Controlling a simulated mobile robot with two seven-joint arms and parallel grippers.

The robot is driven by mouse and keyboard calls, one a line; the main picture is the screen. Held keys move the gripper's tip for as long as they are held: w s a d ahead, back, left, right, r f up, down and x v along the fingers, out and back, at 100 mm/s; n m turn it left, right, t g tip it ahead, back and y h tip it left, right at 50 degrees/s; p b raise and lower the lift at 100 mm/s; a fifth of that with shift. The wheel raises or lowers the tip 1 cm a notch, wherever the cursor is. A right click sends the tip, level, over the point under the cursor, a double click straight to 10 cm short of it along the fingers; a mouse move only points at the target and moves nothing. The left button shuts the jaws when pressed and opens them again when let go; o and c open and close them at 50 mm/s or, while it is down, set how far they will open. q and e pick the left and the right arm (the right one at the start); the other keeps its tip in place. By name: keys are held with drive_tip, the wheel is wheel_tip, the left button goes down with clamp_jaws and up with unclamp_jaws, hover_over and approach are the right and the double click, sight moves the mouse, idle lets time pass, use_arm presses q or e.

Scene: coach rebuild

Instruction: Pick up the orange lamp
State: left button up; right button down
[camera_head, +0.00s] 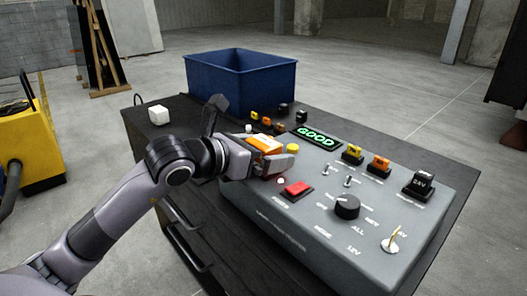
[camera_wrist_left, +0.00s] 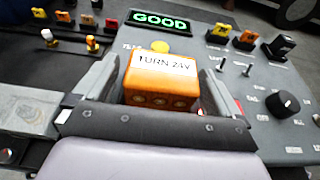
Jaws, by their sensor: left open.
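The orange lamp (camera_head: 264,143) is a blocky orange piece marked "TURN 24V" and sits at the left end of the grey tester (camera_head: 330,215). In the left wrist view the lamp (camera_wrist_left: 160,80) is upright, its label facing up toward me. My left gripper (camera_head: 270,156) is open, with its fingers around the lamp. In the left wrist view the gripper (camera_wrist_left: 160,88) has one finger on each side of the lamp; I cannot tell whether either touches it. The fingers and wrist hide part of the lamp's lower side in the head view.
The tester has a lit "GOOD" display (camera_head: 318,137), a red button (camera_head: 297,188), a black knob (camera_head: 347,206) and switches. Small bulbs and yellow and orange blocks stand behind the gripper. A blue crate (camera_head: 241,84) and a white cube (camera_head: 159,115) are on the dark bench top.

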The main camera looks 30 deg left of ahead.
use_arm(q)
drive_tip(key=c, duration=1.1)
drive_tip(key=shift+c, duration=0.6)
drive_tip(key=shift+r, duration=0.15)
